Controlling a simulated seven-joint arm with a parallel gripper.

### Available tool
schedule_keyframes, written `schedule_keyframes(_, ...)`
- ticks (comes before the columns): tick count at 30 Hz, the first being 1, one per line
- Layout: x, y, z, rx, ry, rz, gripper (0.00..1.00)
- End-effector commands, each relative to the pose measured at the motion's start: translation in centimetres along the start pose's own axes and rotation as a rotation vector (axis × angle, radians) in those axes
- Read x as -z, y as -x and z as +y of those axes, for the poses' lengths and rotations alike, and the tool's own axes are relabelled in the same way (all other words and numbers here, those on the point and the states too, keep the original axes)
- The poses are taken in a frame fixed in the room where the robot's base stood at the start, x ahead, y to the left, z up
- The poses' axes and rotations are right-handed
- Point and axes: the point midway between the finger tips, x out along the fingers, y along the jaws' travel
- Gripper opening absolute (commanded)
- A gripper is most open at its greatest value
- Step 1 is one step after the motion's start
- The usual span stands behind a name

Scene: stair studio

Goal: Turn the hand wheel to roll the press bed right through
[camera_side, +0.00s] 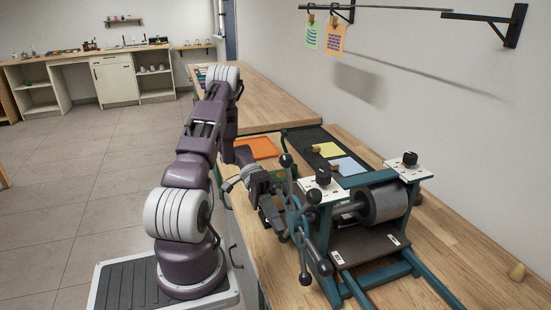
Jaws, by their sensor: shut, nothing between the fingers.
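The press stands on the wooden bench at the right, with a teal frame (324,236) and a grey roller (384,202). Its dark bed (362,247) lies on teal rails under the roller, toward the near side. The hand wheel (305,215) is on the press's left side, with several spokes ending in dark knobs. My gripper (279,231) is shut and empty, close to the left of the wheel's spokes. I cannot tell whether it touches a spoke. The wheel and its spokes partly overlap the fingertips.
Yellow and blue sheets (347,166) lie on a dark surface behind the press. An orange sheet (257,147) lies farther left. Prints (323,37) hang from a rail on the wall.

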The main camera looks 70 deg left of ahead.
Motion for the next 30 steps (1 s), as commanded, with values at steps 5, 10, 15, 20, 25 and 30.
schedule_keyframes(5,0.0,1.1,-0.1,0.003,0.0,0.001,0.0)
schedule_keyframes(10,0.0,4.7,-0.1,0.006,-0.001,0.0,0.0)
schedule_keyframes(15,0.0,9.7,0.0,0.005,0.0,-0.001,0.0)
schedule_keyframes(20,0.0,12.8,0.0,0.003,0.001,-0.001,0.0)
schedule_keyframes(25,0.3,14.2,1.0,0.03,-0.002,-0.01,0.0)
schedule_keyframes(30,1.7,15.3,8.2,0.313,-0.01,-0.075,0.0)
